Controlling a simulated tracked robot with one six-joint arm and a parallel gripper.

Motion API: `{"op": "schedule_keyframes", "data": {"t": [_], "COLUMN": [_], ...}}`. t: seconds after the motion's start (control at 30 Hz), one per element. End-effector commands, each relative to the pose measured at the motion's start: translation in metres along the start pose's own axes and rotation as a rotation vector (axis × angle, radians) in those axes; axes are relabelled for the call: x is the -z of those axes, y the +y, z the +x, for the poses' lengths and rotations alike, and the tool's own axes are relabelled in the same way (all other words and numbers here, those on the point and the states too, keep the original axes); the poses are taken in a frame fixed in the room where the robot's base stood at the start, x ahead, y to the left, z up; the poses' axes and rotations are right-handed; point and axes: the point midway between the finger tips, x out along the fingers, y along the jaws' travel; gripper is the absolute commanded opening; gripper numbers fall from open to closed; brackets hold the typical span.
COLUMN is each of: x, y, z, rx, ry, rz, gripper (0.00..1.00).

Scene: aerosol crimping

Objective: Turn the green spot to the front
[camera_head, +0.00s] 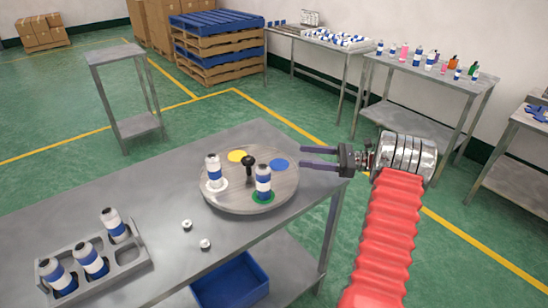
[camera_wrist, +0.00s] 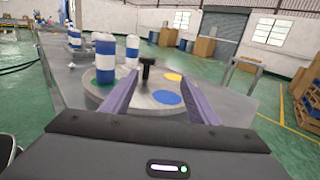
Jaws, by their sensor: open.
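A round grey turntable (camera_head: 235,197) stands on the metal table, with a black T-shaped knob (camera_head: 249,170) at its middle. The green spot (camera_head: 255,198) is at its front right, mostly under a blue-and-white can (camera_head: 263,180). A second can (camera_head: 213,170) stands on the white spot (camera_head: 222,186) at the left. The yellow spot (camera_head: 238,156) at the back and the blue spot (camera_head: 279,164) at the right are bare. My gripper (camera_head: 302,157) is open and empty at the turntable's right edge. In the wrist view the knob (camera_wrist: 147,70) shows between the fingers.
A grey rack (camera_head: 130,262) with several cans stands at the table's front left. Two small white-topped parts (camera_head: 187,225) lie between rack and turntable. A blue bin (camera_head: 230,282) sits below. The table behind the rack is clear.

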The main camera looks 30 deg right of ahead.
Motion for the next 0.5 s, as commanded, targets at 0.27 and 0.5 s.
{"op": "schedule_keyframes", "data": {"t": [0.27, 0.5], "x": [-0.001, 0.001], "y": [0.024, 0.037], "z": [-0.114, -0.148], "rx": [0.33, 0.439], "ry": [0.023, 0.037], "rz": [0.009, 0.015], "gripper": [0.54, 0.54]}}
